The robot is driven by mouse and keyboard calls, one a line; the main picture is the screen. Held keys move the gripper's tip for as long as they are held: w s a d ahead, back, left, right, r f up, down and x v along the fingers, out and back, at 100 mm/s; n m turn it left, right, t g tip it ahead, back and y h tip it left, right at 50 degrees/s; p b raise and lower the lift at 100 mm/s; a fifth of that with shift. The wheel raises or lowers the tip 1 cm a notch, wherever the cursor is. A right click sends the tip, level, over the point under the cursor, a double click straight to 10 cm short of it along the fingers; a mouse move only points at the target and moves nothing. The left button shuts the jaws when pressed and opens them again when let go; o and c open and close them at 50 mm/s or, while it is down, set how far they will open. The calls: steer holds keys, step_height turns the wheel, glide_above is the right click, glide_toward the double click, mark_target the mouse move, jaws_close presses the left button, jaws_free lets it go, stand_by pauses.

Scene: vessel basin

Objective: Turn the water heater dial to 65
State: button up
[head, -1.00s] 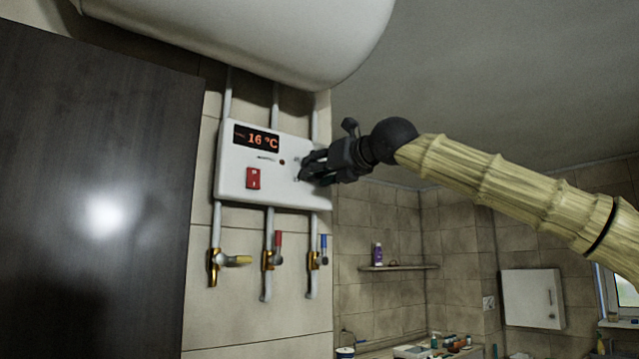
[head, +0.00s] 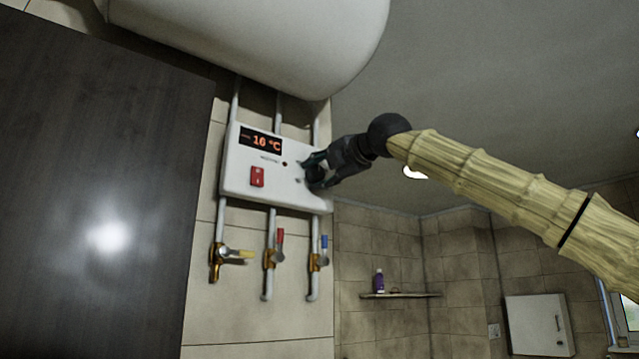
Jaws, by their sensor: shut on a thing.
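The water heater's white control box (head: 240,180) is on the tiled wall. Its display (head: 261,142) shows orange digits that read about 16 °C, slightly blurred. A red switch (head: 257,177) is on its lower left. My gripper (head: 311,173) is at the right part of the box, shut on the dial (head: 314,178), a dark knob mostly hidden by the fingers. The dial's marks are too small and covered to read.
The white tank (head: 260,40) hangs above the box. A dark panel (head: 90,180) stands at left. A shelf (head: 400,295) is at lower right.

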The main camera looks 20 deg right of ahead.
steer(key=m+b, duration=0.4)
steer(key=m, duration=0.1)
steer(key=shift+d+m, duration=0.1)
steer(key=shift+m, duration=0.3)
steer(key=m+b, duration=0.3)
steer(key=m, duration=0.2)
steer(key=shift+m+b, duration=0.35)
steer(key=shift+m, duration=0.05)
steer(key=o, duration=1)
steer(key=v, duration=1.2)
steer(key=shift+r, duration=0.1)
